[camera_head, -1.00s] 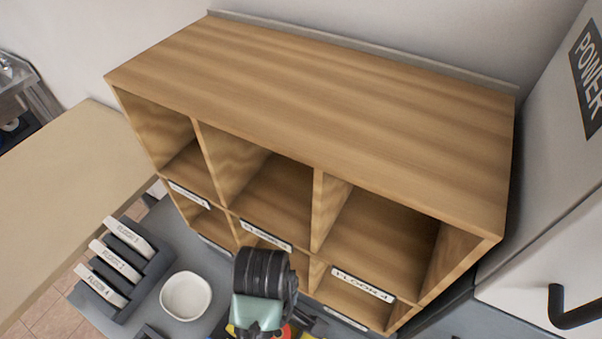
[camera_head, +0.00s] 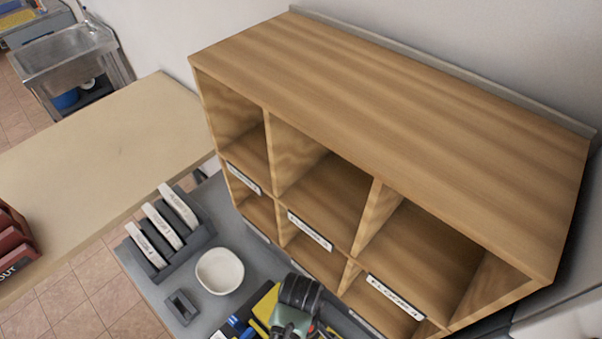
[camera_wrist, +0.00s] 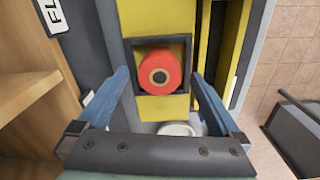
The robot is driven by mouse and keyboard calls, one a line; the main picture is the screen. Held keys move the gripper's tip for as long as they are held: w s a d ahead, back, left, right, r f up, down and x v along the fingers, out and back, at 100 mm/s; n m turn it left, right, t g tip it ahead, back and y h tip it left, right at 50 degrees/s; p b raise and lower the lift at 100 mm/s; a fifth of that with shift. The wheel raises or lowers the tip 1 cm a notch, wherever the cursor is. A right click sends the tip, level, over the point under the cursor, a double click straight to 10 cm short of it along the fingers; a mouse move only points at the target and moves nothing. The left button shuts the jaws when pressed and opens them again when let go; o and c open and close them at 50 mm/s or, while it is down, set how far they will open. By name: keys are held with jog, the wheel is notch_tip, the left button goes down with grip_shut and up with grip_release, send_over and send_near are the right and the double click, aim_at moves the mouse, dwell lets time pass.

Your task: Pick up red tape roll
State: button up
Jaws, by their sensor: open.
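The red tape roll (camera_wrist: 172,62) shows in the wrist view, with a tan ring and dark centre hole facing the camera. It sits inside a dark square frame (camera_wrist: 187,42) on a yellow surface. My gripper (camera_wrist: 160,76) is open, with one blue finger on each side of the roll in the picture. Both fingers look apart from the roll; their height above it is hard to tell. In the head view my arm's end (camera_head: 300,292) hides most of that area.
A wooden shelf of cubbyholes (camera_head: 400,90) stands close beside my arm. A white bowl (camera_head: 220,271), a grey rack with labelled white pieces (camera_head: 163,235) and a small dark holder (camera_head: 181,307) lie to the left.

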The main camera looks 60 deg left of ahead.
jog(key=shift+f, duration=0.45)
jog(key=c, duration=1.4)
jog(key=shift+r, duration=0.1)
